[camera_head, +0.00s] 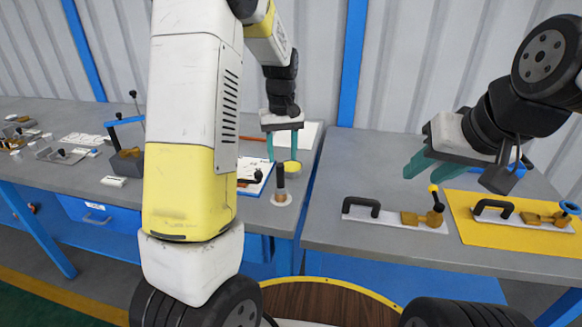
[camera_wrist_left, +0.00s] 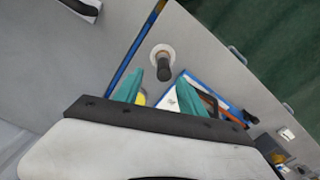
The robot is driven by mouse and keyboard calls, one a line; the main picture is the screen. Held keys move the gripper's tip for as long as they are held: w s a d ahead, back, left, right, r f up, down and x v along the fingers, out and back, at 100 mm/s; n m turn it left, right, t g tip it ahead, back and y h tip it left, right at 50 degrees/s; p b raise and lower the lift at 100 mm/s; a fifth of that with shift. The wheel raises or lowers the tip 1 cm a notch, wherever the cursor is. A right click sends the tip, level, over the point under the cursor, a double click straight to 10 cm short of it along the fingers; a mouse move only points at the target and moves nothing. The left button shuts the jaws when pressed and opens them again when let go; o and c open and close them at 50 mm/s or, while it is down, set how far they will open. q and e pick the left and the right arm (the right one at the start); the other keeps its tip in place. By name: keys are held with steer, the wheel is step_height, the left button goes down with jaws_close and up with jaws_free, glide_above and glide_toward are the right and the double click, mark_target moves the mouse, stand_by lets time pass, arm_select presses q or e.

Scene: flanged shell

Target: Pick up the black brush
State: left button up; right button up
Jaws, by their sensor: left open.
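The dark upright cylinder, which looks like the black brush (camera_head: 281,178), stands on a pale round base near the front right corner of the left table. It also shows in the left wrist view (camera_wrist_left: 164,68), just beyond the fingertips. My left gripper (camera_head: 283,158) is open and empty, its teal fingers pointing down above and behind the brush. In the left wrist view my left gripper (camera_wrist_left: 160,78) has its fingers spread, one on either side of the line to the brush. My right gripper (camera_head: 422,175) is open and empty above the right table.
A blue-edged tray (camera_head: 262,187) with a dark item lies left of the brush, and a yellow round thing (camera_head: 292,166) lies behind it. A black-handled fixture (camera_head: 390,214) and a yellow mat (camera_head: 490,233) are on the right table. A gap separates the tables.

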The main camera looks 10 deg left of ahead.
mark_target(280, 174)
arm_select(q)
steer(key=f, duration=0.7)
steer(key=shift+s+a+f, duration=0.1)
steer(key=shift+a+f, duration=0.25)
jaws_close()
